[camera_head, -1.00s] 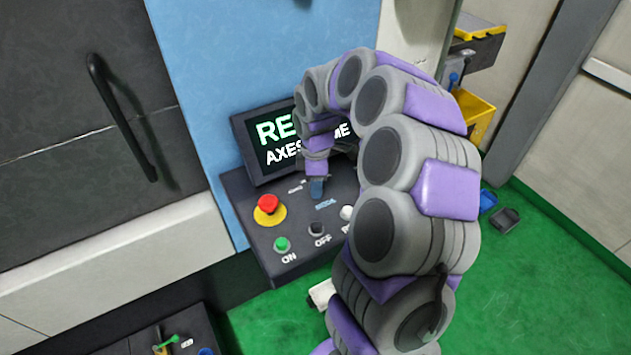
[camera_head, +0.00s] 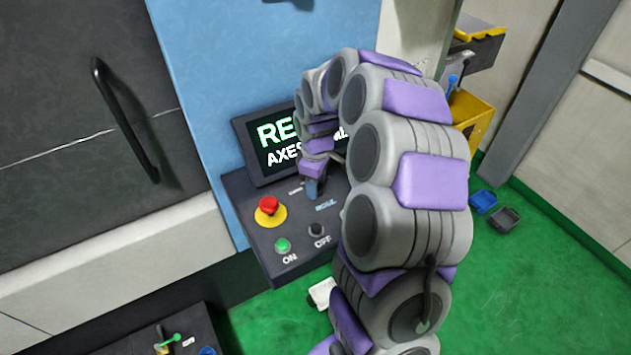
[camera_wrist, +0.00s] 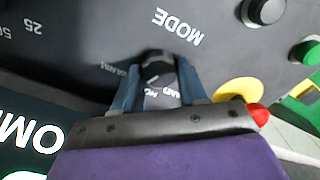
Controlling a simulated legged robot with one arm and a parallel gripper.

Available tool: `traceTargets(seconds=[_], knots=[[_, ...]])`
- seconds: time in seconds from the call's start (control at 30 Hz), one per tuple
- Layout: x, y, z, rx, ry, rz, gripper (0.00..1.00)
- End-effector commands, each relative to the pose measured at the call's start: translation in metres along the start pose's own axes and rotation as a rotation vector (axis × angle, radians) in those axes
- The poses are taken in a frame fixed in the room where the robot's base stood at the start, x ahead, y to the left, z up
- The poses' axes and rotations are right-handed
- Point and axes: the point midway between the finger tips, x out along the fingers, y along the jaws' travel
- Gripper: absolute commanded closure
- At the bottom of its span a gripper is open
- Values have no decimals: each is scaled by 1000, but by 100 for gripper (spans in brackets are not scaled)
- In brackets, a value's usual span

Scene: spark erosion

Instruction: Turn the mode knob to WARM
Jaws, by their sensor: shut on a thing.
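The mode knob (camera_wrist: 158,70) is a dark round knob on the dark control panel, between the two blue fingers of my gripper (camera_wrist: 159,85) in the wrist view. The fingers are shut on its sides. The word MODE is printed on the panel beside it. Small lettering around the knob is partly covered by the fingers, and I cannot read which mode the knob points to. In the head view my gripper (camera_head: 314,188) reaches down to the panel (camera_head: 241,191) below the screen, and the knob is hidden there.
A red emergency button (camera_head: 268,204) on a yellow disc, a green ON button (camera_head: 282,245) and a dark OFF button (camera_head: 316,230) sit close by. The screen (camera_head: 272,145) stands just behind my gripper. Bins (camera_head: 484,202) lie on the green floor at right.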

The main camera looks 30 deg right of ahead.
Motion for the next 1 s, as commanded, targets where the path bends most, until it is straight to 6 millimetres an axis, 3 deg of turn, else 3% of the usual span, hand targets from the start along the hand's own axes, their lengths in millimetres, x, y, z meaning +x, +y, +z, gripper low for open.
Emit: traceTargets(seconds=[0.5, 1.0], knots=[[0, 1, 0, 310, -1, 2, 88], [0, 1, 0, 358, 1, 0, 88]])
